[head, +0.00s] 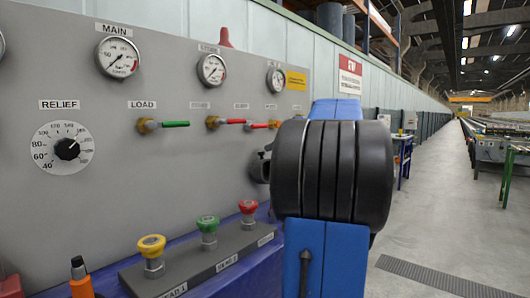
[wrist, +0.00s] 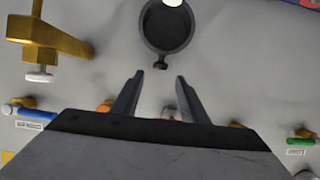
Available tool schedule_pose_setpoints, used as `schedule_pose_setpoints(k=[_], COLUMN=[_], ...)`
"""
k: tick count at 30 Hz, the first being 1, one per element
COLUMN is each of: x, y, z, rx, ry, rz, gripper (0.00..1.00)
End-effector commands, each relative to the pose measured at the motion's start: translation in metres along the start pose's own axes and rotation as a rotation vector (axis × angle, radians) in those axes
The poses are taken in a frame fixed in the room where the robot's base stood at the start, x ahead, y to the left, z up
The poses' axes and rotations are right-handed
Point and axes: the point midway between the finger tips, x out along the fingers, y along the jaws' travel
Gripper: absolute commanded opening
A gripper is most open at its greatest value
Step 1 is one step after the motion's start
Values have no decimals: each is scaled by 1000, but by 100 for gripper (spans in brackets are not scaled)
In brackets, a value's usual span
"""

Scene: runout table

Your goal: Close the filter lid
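A dark round cup-like filter housing (wrist: 166,28) shows at the top middle of the wrist view, its round face toward the camera. A small dark knob (wrist: 161,66) sits at its lower rim, and a white piece shows at its upper edge. I cannot clearly tell the lid from the housing. In the head view, a dark housing (head: 259,170) on the panel is partly hidden by my arm. My gripper (wrist: 160,78) is open, with nothing between its fingers. Its fingertips lie just below the knob in the picture; whether they touch it is unclear.
The grey panel (head: 150,84) carries gauges and valves with green (head: 175,124) and red (head: 236,121) handles. Green (head: 208,223), yellow (head: 151,246) and red (head: 248,207) knobs stand below. A brass fitting (wrist: 48,38) stands out left of the housing in the wrist view.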

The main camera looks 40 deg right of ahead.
Motion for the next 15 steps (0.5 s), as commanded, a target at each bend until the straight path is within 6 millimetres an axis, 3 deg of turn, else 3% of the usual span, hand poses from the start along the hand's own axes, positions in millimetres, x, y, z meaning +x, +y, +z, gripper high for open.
schedule_pose_setpoints(k=[6,15], x=[38,63], y=[-1,0], z=[0,0], rx=[0,0], ry=[-1,0], rz=[-3,-1], gripper=[40,40])
